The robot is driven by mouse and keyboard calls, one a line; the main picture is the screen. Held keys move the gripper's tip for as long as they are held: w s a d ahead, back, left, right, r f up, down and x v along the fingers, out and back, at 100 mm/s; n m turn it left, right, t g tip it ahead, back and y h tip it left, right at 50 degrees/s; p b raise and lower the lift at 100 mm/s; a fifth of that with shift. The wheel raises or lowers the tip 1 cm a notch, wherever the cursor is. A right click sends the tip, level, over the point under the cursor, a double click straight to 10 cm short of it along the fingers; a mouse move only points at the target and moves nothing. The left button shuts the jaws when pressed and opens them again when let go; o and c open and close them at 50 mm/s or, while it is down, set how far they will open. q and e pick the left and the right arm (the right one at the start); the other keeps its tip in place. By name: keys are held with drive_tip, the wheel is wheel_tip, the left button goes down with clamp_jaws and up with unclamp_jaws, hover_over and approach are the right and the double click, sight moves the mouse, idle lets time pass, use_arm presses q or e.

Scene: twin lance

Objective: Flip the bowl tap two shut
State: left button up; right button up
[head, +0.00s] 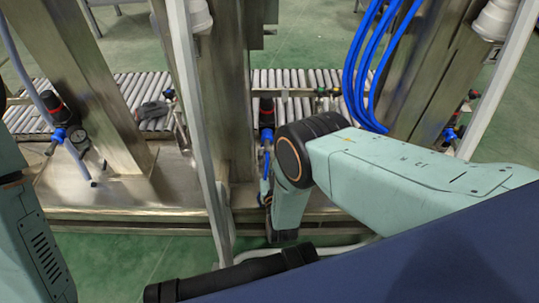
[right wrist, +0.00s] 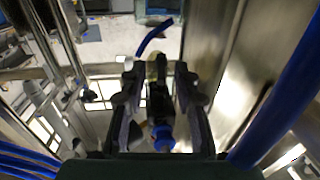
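Three black units with red collars and blue fittings show in the head view: one at left (head: 55,105), one in the middle (head: 266,112) and one partly visible at far right. I cannot read which is tap two.
Steel posts (head: 225,100) and a slanted pale rail (head: 200,130) stand close to my right arm. Blue hoses (head: 360,60) hang behind it. A roller conveyor (head: 125,88) runs behind.

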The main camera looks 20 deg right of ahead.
drive_tip(key=shift+s+a+r, duration=0.1)
drive_tip(key=shift+s+r, duration=0.2)
drive_tip(key=shift+r, duration=0.1)
drive_tip(key=c, duration=0.3)
drive_tip(key=shift+w+f, duration=0.3)
drive_tip(key=shift+f, duration=0.15)
clamp_jaws()
drive_tip(key=shift+s+r, duration=0.15)
drive_tip(key=shift+r, duration=0.1)
drive_tip(key=shift+w+a+m+g+h+b, duration=0.1)
drive_tip(key=shift+a+m+g+h+b, duration=0.1)
drive_tip(key=shift+m+h, duration=0.3)
drive_tip(key=shift+w+a+m+g+h+b, duration=0.15)
drive_tip(key=shift+m+h, duration=0.15)
drive_tip(key=shift+h, duration=0.4)
